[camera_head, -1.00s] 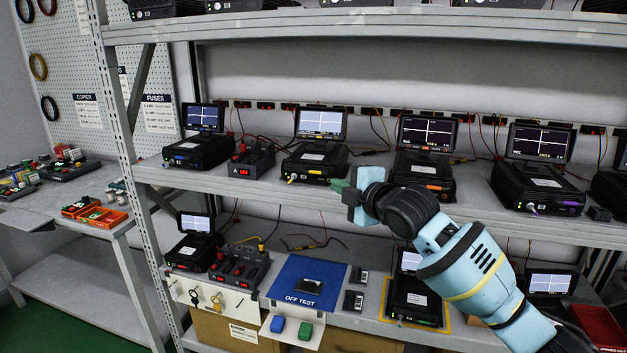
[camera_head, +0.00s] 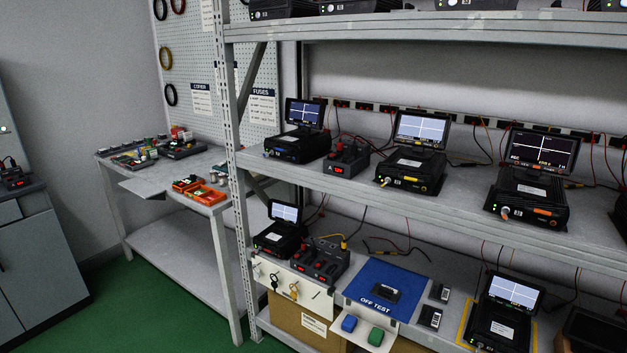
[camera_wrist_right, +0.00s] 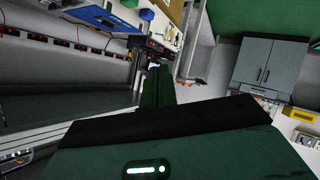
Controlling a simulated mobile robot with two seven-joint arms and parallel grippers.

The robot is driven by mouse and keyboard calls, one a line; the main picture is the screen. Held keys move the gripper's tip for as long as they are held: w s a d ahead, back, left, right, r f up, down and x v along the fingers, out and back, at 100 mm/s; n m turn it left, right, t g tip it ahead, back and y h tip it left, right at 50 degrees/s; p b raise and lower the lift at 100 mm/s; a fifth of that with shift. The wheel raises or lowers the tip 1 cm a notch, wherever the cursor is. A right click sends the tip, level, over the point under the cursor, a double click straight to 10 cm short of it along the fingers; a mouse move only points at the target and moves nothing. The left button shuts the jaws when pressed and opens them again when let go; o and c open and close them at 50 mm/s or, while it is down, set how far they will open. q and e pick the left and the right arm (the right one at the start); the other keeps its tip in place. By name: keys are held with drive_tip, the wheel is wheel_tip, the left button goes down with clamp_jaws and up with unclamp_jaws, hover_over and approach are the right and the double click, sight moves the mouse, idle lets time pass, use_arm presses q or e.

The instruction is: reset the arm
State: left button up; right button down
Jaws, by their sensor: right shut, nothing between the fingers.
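My right gripper (camera_wrist_right: 156,88) shows only in the right wrist view, as dark green fingers closed together beyond the dark wrist housing, with nothing between them. No arm of mine is in the head view. My left gripper is in neither view. In the wrist view the scene appears tilted, with the rack's blue mat (camera_wrist_right: 100,17) at the upper left and a grey cabinet (camera_wrist_right: 270,65) at the right. The fingers look clear of the rack, though the exact gap cannot be told.
The metal rack (camera_head: 430,190) fills the head view's right, with several monitor units on its shelves. A blue OFF TEST mat (camera_head: 358,283) lies on the lower shelf. Green floor (camera_head: 125,300) is open between bench and cabinet.

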drive_tip(key=s+f+m+g+h, duration=0.1)
drive_tip(key=s+f+m, duration=0.2)
drive_tip(key=s, duration=1)
drive_tip(key=s+f+m+g, duration=0.2)
drive_tip(key=s+f+m, duration=0.2)
drive_tip(key=s, duration=0.9)
wheel_tip(320, 180, down, 4)
drive_tip(key=shift+s+d+r+h, duration=0.15)
drive_tip(key=shift+s+d+h, duration=0.05)
drive_tip(key=shift+d+h, duration=0.2)
